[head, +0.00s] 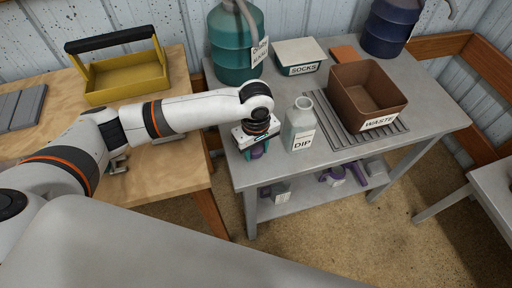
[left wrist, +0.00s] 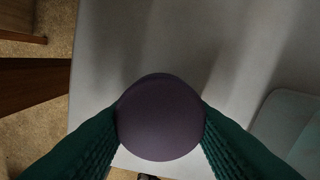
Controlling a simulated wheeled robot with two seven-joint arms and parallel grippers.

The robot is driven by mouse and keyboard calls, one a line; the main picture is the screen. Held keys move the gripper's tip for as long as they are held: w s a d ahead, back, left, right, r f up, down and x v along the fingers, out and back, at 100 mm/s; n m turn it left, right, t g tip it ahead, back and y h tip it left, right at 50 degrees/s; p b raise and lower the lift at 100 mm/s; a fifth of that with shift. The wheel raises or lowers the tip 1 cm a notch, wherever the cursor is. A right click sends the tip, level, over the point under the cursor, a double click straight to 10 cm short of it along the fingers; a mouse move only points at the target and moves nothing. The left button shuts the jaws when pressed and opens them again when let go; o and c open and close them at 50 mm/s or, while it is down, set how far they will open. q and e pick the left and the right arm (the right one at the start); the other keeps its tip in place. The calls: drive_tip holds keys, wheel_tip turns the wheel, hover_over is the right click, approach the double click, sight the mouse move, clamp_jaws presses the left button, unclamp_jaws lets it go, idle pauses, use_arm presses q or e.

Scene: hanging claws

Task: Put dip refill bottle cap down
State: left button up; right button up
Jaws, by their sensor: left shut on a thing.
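The round dark purple cap (left wrist: 160,118) of the dip refill bottle sits between the green ribbed fingers of my left gripper (head: 256,151), which is shut on it. In the left wrist view the grey table top shows beyond the cap. In the head view the gripper points down over the table's front left corner and mostly hides the cap. I cannot tell whether the cap touches the table. The open pale bottle labelled DIP (head: 299,128) stands upright just right of the gripper. Part of a pale, bottle-like shape (left wrist: 292,122) shows at the right of the left wrist view. My right gripper is not in view.
A SOCKS box (head: 299,56) and a green jug (head: 235,45) stand behind. A wooden table (head: 160,182) with a yellow caddy (head: 122,78) is left, across a gap.

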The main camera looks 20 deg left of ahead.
use_arm(q)
drive_tip(key=o, duration=1)
wheel_tip(320, 180, up, 12)
drive_tip(key=shift+r+p, duration=0.1)
drive_tip(key=shift+p, duration=0.25)
